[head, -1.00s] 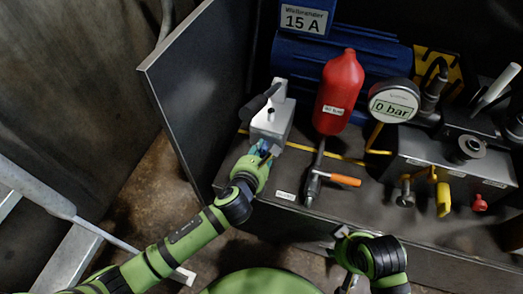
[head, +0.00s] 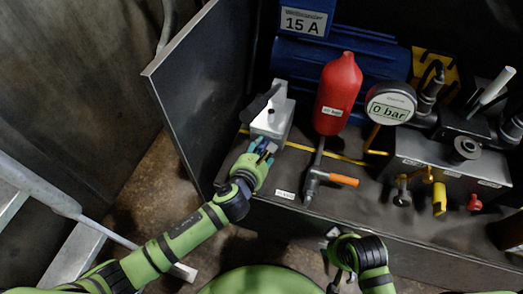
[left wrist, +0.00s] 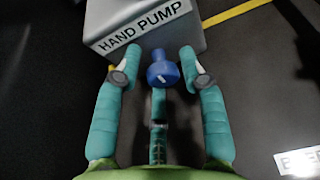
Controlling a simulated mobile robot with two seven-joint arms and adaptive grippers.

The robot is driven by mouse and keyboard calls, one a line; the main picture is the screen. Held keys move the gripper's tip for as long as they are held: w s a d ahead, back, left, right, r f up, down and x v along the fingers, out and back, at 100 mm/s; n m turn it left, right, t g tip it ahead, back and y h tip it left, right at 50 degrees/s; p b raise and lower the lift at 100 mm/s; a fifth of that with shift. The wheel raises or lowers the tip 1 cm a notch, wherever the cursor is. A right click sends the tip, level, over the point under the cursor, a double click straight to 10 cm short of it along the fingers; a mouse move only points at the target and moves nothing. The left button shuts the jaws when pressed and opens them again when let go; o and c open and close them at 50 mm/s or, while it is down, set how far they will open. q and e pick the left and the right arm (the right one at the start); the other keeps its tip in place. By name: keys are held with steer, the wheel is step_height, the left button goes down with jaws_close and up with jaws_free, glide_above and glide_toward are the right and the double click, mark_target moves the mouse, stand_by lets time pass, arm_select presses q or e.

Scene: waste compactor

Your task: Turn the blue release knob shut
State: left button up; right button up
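The blue release knob (left wrist: 163,72) sticks out of the front of the grey hand pump (left wrist: 145,30), marked HAND PUMP. A pale line shows on the knob's face. My left gripper (left wrist: 158,68) is open, with one teal finger on each side of the knob and a visible gap to each. In the head view the left gripper (head: 265,150) is just in front of the pump block (head: 272,120), and the knob is small and partly hidden by the fingers. My right gripper (head: 337,252) is low in the head view, away from the pump; its finger opening is unclear.
A red bottle (head: 338,92), a pressure gauge (head: 390,103) reading 0 bar and an orange-handled lever (head: 338,180) stand right of the pump. A valve block (head: 440,160) with yellow and red handles is further right. A dark panel (head: 205,95) rises at the left.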

arm_select(q)
steer(key=shift+s+a, duration=0.15)
steer(key=shift+s, duration=0.35)
steer(key=v, duration=1.1)
steer(key=shift+r, duration=0.2)
steer(key=shift+w, duration=0.1)
